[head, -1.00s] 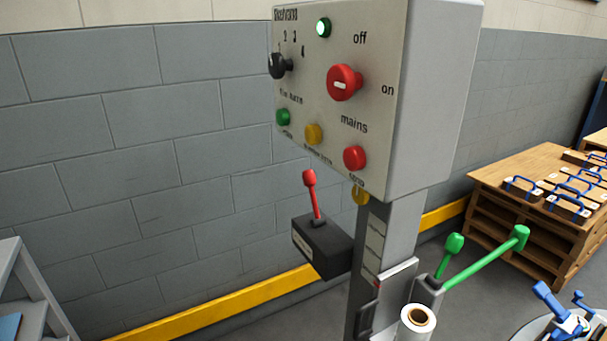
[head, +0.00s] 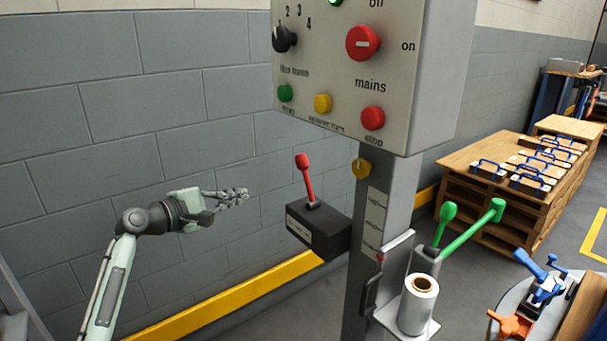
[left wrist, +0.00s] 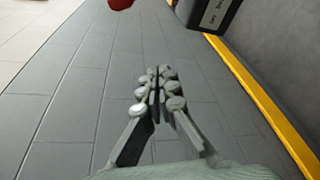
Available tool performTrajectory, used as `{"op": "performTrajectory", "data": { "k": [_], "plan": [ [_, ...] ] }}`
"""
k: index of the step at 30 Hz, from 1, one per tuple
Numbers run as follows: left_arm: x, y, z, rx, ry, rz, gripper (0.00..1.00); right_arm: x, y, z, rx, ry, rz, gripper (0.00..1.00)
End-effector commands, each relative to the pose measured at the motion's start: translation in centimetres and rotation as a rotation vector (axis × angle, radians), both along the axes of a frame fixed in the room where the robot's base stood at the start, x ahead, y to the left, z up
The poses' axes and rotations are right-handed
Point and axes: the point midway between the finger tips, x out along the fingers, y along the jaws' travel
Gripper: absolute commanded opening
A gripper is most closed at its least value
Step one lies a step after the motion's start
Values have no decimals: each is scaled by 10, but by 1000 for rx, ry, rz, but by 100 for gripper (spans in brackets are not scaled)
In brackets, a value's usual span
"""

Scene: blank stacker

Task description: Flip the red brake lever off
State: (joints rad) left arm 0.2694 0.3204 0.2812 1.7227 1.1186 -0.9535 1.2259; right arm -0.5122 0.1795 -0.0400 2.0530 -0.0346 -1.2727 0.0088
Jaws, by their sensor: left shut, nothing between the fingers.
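The red brake lever (head: 305,177) stands up from a black box (head: 318,232) fixed to the left side of the grey post, its knob tilted slightly left. In the left wrist view a red knob (left wrist: 121,4) shows at the top edge, with part of the black box (left wrist: 208,14) to its right. My left gripper (head: 243,194) is to the left of the lever in the head view, apart from it. Its fingers (left wrist: 157,72) are together and empty in the left wrist view. My right gripper is not in view.
A control panel (head: 345,90) with knobs and buttons overhangs the lever. Right of the post (head: 367,290) are green levers (head: 470,232) and a white roll (head: 418,304). A brick wall (head: 150,100) stands behind. The space between gripper and lever looks clear.

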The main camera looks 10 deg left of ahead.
Motion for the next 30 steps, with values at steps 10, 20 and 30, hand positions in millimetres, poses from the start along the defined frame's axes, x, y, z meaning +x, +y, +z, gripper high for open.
{"op": "performTrajectory", "data": {
  "k": [10,20,30],
  "plan": [
    [2,2,40,-115,-38,-8,0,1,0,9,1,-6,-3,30],
    [9,-2,39,-112,-39,-9,0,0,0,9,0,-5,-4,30],
    [68,-32,33,-115,-38,-10,0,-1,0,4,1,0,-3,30]
  ]
}}
